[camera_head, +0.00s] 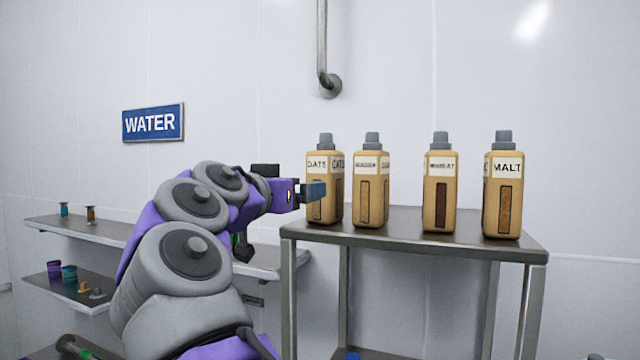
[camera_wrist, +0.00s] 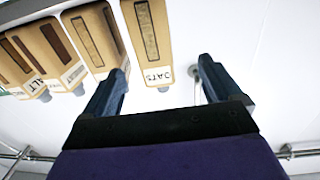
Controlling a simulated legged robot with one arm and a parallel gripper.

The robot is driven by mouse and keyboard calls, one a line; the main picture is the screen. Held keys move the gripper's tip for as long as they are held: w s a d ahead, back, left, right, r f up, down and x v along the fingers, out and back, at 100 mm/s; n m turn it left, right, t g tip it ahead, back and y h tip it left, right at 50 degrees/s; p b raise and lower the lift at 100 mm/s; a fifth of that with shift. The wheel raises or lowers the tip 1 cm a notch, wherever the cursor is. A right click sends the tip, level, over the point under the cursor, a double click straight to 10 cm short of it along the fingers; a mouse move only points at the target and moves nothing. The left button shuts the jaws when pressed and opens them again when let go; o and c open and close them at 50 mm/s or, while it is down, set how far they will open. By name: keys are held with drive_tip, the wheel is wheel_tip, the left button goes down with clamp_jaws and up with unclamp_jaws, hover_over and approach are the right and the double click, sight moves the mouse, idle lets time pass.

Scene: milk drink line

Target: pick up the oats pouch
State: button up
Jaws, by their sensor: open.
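The oats pouch (camera_head: 323,212) is a tan bottle-shaped container with a grey cap, a white OATS label and a dark window strip. It stands upright at the left end of a metal table. My gripper (camera_head: 314,190) is at its left side at mid-height, and its fingers hide part of the pouch in the head view. In the upside-down wrist view, the jaws (camera_wrist: 162,65) are apart and empty. The oats pouch (camera_wrist: 148,42) shows beyond the gap, nearer the left finger. I cannot tell whether a finger touches it.
Three similar tan containers stand to the right: one close beside the oats (camera_head: 371,205), a wheat one (camera_head: 440,205) and a malt one (camera_head: 502,215). The metal table (camera_head: 400,240) has bare space between the middle two. A wall shelf (camera_head: 80,227) is at left, below a WATER sign (camera_head: 153,123).

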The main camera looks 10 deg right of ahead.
sight(328, 183)
drive_tip(key=x, duration=0.2)
drive_tip(key=p+x, duration=0.1)
drive_tip(key=x, duration=0.1)
drive_tip(key=d+x, duration=0.1)
drive_tip(key=x, duration=0.1)
drive_tip(key=shift+s+r+p, duration=0.2)
drive_tip(key=shift+p, duration=0.1)
drive_tip(key=shift+w+d+f, duration=0.15)
drive_tip(key=shift+w+d, duration=0.15)
drive_tip(key=shift+w, duration=0.1)
drive_tip(key=shift+w+d+r+p, duration=0.15)
drive_tip(key=shift+w+r+p, duration=0.1)
drive_tip(key=shift+w+p, duration=0.35)
drive_tip(key=p+x, duration=0.1)
drive_tip(key=x, duration=0.2)
drive_tip(key=shift+w+d+p, duration=0.1)
drive_tip(key=shift+w+p, duration=0.05)
drive_tip(key=shift+p, duration=0.2)
drive_tip(key=shift+d+f, duration=0.1)
drive_tip(key=shift+d, duration=0.35)
drive_tip(key=shift+c, duration=0.5)
drive_tip(key=shift+a, duration=0.45)
drive_tip(key=c, duration=0.8)
drive_tip(key=shift+d, duration=0.2)
drive_tip(key=c, duration=0.6)
